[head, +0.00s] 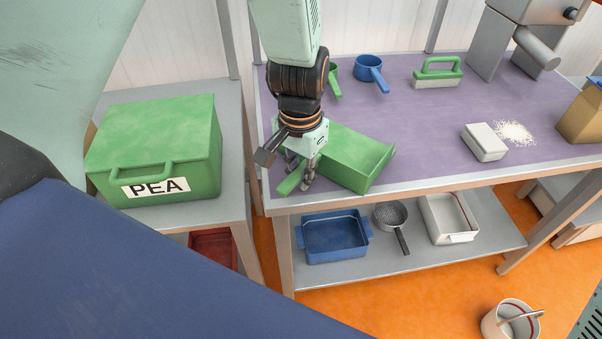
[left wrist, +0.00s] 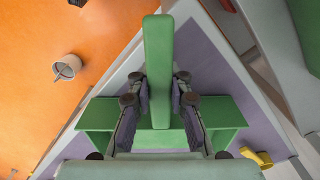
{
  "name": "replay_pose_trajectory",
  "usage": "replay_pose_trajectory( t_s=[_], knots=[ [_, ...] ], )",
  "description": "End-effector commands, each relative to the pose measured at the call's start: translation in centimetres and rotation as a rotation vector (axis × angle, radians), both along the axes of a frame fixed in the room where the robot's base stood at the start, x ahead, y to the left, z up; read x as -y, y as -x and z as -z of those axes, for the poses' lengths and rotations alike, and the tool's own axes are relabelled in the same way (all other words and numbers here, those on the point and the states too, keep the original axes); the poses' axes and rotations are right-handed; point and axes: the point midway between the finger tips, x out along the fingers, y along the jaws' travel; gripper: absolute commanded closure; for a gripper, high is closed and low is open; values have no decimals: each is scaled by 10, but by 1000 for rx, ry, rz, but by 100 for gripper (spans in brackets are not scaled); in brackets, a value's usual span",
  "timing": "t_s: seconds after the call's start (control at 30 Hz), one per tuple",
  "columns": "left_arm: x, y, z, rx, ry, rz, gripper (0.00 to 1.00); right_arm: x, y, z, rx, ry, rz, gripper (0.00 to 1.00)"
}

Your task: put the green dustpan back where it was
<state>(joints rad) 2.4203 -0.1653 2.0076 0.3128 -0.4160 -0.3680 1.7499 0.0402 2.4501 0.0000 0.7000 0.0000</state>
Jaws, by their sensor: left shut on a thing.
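The green dustpan (head: 352,158) lies on the purple top of the workbench (head: 420,124), close to its front left edge. Its pan points right and its handle (head: 289,184) points to the front left. My left gripper (head: 300,181) reaches down from above and is shut on the handle. In the left wrist view, the fingers (left wrist: 159,105) sit on either side of the handle (left wrist: 158,50), with the pan (left wrist: 105,114) partly hidden behind the gripper. I cannot tell whether the dustpan is lifted slightly or rests on the bench. My right gripper is not in view.
Behind stand a blue pan (head: 368,68), a partly hidden green pan (head: 333,78) and a green-handled brush (head: 437,76). A white block (head: 484,142) lies beside white crumbs (head: 515,132). A green PEA box (head: 155,147) stands left.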

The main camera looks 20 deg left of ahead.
Motion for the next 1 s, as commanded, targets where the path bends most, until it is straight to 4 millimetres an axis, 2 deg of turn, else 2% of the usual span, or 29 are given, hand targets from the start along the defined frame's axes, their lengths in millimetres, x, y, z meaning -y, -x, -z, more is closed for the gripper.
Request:
replay_pose_trajectory(
  t_s=[0.3, 0.33, 0.6, 0.87, 1.0],
  knots=[
    [-1, -2, 2, 2, 1, -1, 100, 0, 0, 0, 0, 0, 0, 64],
    [-1, -2, 1, 2, 1, -1, 81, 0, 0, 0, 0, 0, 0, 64],
    [-1, -2, 1, 2, 1, -1, 59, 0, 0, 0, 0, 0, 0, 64],
    [-1, -2, 1, 2, 0, -1, 59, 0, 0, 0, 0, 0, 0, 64],
    [-1, -2, -9, 5, 1, 0, 59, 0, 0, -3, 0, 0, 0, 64]
  ],
)
